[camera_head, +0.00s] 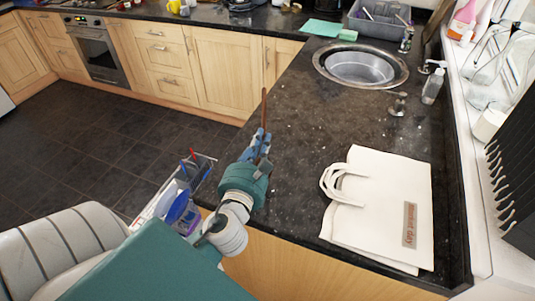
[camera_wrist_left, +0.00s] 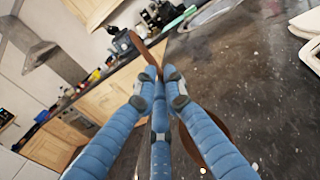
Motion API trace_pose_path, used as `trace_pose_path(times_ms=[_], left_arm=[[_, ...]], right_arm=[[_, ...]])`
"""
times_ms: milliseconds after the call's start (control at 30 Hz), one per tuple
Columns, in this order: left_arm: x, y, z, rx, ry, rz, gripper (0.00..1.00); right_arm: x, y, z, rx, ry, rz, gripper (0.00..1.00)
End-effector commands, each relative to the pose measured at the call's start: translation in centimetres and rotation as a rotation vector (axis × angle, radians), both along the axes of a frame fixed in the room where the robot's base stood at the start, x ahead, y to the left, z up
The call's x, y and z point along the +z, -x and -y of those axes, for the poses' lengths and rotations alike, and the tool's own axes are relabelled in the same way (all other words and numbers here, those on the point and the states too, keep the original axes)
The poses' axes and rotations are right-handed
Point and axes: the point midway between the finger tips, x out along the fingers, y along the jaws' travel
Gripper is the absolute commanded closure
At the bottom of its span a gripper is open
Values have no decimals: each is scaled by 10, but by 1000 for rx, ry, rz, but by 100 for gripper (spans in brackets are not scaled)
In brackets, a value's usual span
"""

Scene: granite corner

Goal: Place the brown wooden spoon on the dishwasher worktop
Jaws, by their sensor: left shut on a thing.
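My left gripper (camera_head: 261,142), blue-fingered on a teal wrist, is shut on the brown wooden spoon (camera_head: 264,105). The spoon's thin handle points away from me, up the picture. In the left wrist view the spoon (camera_wrist_left: 147,52) passes between the fingertips of the gripper (camera_wrist_left: 159,88), and a rounded brown part shows behind the fingers. The gripper is over the left edge of the dark speckled granite worktop (camera_head: 297,160). I cannot tell whether the spoon touches the worktop. My right gripper is out of view.
A cream tote bag (camera_head: 380,235) lies flat on the worktop at right. A round steel sink (camera_head: 360,66), a tap (camera_head: 397,103) and a soap bottle (camera_head: 433,86) are farther back. A rack with utensils (camera_head: 178,205) stands left below the edge. Worktop between bag and sink is clear.

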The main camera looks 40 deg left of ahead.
Motion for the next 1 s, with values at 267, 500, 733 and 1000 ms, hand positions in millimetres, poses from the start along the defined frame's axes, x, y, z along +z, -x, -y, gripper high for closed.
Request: trace_pose_path(times_ms=[267, 500, 733, 1000], left_arm=[[-38, 0, 0, 1, 0, -3, 100], [-47, 0, 0, -1, 0, 0, 100], [-49, 0, 0, -1, -1, 0, 100], [-53, -1, 0, -1, 0, -1, 72]], right_arm=[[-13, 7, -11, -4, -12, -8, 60], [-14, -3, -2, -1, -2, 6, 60], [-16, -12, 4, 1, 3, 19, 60], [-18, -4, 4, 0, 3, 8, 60]])
